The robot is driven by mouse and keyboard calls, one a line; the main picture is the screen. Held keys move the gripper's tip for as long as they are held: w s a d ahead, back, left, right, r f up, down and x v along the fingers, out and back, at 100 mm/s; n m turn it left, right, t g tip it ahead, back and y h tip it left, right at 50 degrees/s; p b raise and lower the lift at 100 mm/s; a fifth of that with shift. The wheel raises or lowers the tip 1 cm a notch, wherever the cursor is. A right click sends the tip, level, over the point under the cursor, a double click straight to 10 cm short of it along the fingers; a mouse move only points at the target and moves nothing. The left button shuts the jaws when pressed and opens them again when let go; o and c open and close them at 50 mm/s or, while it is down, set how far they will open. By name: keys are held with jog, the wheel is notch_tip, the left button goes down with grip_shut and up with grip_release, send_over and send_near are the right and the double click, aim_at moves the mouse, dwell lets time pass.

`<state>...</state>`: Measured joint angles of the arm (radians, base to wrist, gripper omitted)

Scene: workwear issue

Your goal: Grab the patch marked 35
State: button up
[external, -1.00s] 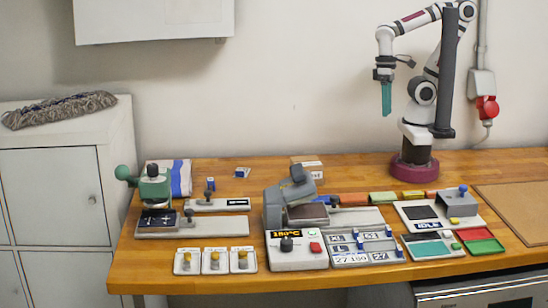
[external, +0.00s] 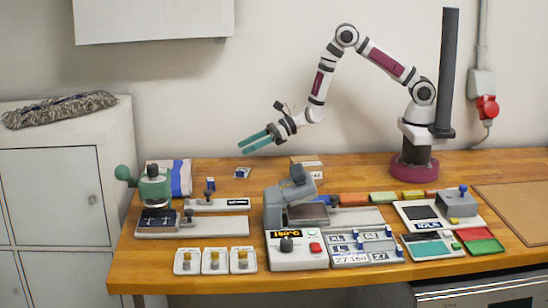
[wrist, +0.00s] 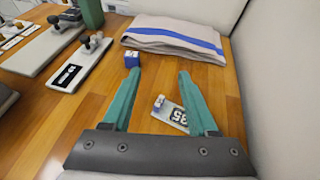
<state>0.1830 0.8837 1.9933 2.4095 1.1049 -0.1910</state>
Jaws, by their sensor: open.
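The patch marked 35 (external: 242,173) is a small pale plate lying flat on the wooden table towards the back. In the wrist view, the patch (wrist: 177,116) shows dark digits, of which the first is hard to read, and a small blue-and-white block at one end. My right finger partly covers its edge there. My gripper (external: 242,148) is open and empty, with teal fingers tilted down to the left above the table near the patch. In the wrist view, my gripper (wrist: 160,72) has its fingers apart, with the patch seen between them, nearer the right finger.
A small blue block (wrist: 132,60) stands near the left fingertip in the wrist view. A folded cloth with a blue stripe (wrist: 178,38) lies beyond. The wall is close behind.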

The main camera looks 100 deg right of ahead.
aim_at(241, 171)
jog(key=shift+m+h, duration=0.3)
jog(key=f, duration=0.8)
jog(key=shift+w+d, duration=0.15)
jog(key=shift+d, duration=0.2)
jog(key=shift+x, duration=0.9)
jog(key=shift+w+a, duration=0.1)
jog(key=shift+w, duration=0.35)
grip_shut()
